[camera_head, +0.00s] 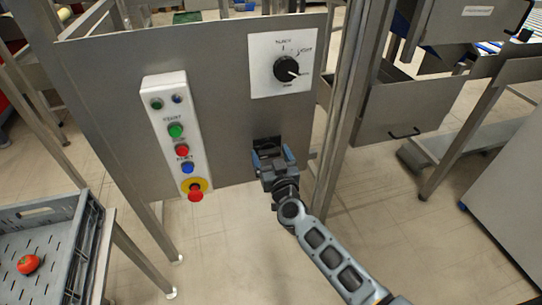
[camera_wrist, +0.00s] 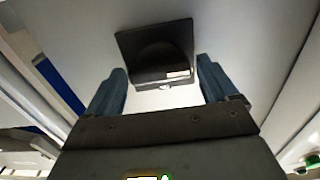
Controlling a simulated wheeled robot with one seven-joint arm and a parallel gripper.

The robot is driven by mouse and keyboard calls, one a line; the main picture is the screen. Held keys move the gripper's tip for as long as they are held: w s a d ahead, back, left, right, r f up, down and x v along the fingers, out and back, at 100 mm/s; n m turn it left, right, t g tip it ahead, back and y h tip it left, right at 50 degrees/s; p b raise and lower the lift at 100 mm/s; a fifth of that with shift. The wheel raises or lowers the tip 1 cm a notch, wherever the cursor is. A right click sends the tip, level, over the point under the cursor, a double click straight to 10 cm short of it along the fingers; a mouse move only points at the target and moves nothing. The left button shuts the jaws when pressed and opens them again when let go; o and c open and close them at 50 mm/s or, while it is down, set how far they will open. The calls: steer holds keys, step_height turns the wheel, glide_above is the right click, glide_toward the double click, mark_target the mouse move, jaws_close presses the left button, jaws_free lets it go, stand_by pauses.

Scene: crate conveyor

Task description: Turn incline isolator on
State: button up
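A dark square switch, which seems to be the incline isolator (camera_head: 267,142), sits low on the right part of the grey metal panel. In the wrist view the isolator (camera_wrist: 156,45) is a black square plate with a rounded dark part and a small pale label at its lower edge. My gripper (camera_head: 273,155) is in front of and just below it. In the wrist view my gripper (camera_wrist: 160,85) is open, with one blue finger on each side of the lower part of the switch and nothing between them. I cannot tell whether the fingers touch it, or its on/off position.
A black rotary knob (camera_head: 286,69) on a white plate is above the isolator. A white button box (camera_head: 177,135) with a red emergency stop (camera_head: 195,190) is to the left. A grey crate (camera_head: 40,250) holds a tomato (camera_head: 28,264). A metal post (camera_head: 345,110) stands close on the right.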

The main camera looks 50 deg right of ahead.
steer(key=c, duration=0.8)
steer(key=shift+m, duration=0.4)
steer(key=m+p, duration=0.1)
steer(key=m, duration=0.2)
steer(key=shift+s+m, duration=0.1)
steer(key=shift+m, duration=0.2)
steer(key=m, duration=0.4)
steer(key=shift+d+f+m, duration=0.1)
steer(key=shift+f+m, duration=0.05)
steer(key=shift+m, duration=0.15)
steer(key=m, duration=0.4)
steer(key=shift+f+m+b, duration=0.1)
steer(key=shift+m+b, duration=0.2)
steer(key=shift+b, duration=0.1)
steer(key=m, duration=0.4)
steer(key=shift+s+d+b, duration=0.1)
steer(key=shift+b, duration=0.3)
steer(key=shift+f, duration=0.1)
